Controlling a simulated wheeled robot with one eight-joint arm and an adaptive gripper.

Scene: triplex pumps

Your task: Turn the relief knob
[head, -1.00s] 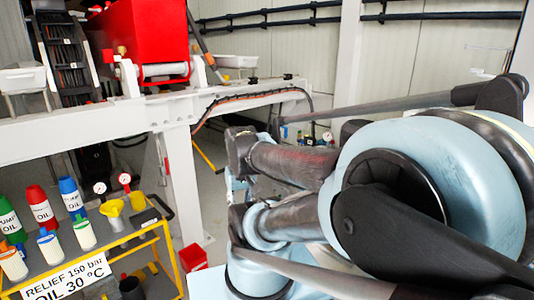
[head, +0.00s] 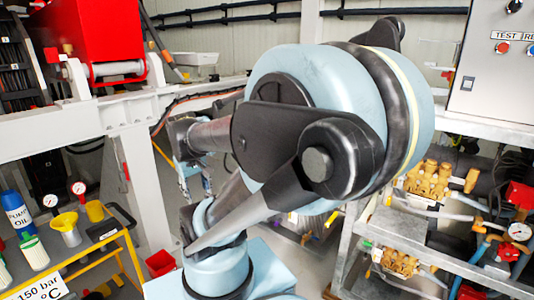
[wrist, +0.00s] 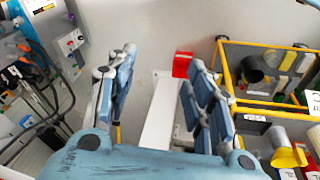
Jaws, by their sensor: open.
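The relief knob cannot be singled out for sure. A grey control box (head: 490,75) at the upper right of the head view has a black knob (head: 514,6), cut by the top edge, and coloured buttons under labels reading "TEST" and a cut-off "RE". My gripper (wrist: 160,85) is open and empty in the wrist view, its blue-grey fingers spread above the floor. In the head view, my gripper (head: 193,178) hangs left of my arm's large joint, partly hidden and well away from the control box.
A yellow-framed cart (head: 105,245) with bottles, gauges and a funnel stands at the lower left. A red bin (head: 160,263) sits on the floor beside it. Racks with brass pumps (head: 428,180) and a gauge (head: 519,232) fill the right. A grey beam (head: 60,128) runs at the left.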

